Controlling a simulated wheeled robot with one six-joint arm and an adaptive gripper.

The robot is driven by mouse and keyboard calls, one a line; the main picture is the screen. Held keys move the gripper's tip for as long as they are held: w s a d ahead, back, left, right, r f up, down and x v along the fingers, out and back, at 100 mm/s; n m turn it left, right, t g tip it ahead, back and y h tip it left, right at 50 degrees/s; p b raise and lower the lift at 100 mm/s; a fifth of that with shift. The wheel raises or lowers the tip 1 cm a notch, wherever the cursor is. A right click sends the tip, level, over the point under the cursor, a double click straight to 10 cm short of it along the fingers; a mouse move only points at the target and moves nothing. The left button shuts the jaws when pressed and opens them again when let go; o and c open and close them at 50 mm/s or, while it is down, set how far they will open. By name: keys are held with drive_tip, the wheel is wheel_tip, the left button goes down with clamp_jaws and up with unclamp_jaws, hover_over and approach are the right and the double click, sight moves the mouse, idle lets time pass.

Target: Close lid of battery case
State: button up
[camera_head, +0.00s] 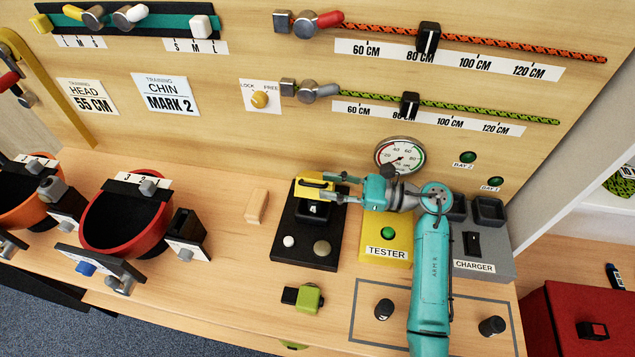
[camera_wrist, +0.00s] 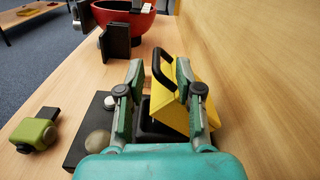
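The battery case stands on a black base plate (camera_head: 292,246). Its yellow lid (camera_head: 312,190) is raised and tilted over a dark recess holding a dark block marked 4 (camera_head: 313,210). In the wrist view the lid (camera_wrist: 172,105) leans toward the wall, with a black loop handle (camera_wrist: 160,62) at its edge. My gripper (camera_head: 328,186) comes in from the right at the lid's height. Its fingers (camera_wrist: 158,64) are apart, with the handle showing between them. The right finger hides part of the lid; I cannot tell whether it touches.
A yellow tester (camera_head: 375,245) and a grey charger (camera_head: 490,258) stand to the right. A green-and-black clip part (camera_head: 306,297) lies in front. A red helmet-like bowl (camera_head: 103,232) is to the left. The wooden back panel (camera_head: 230,130) rises close behind.

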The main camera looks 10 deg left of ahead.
drive_tip(key=shift+s+d, duration=0.1)
drive_tip(key=shift+d, duration=1.4)
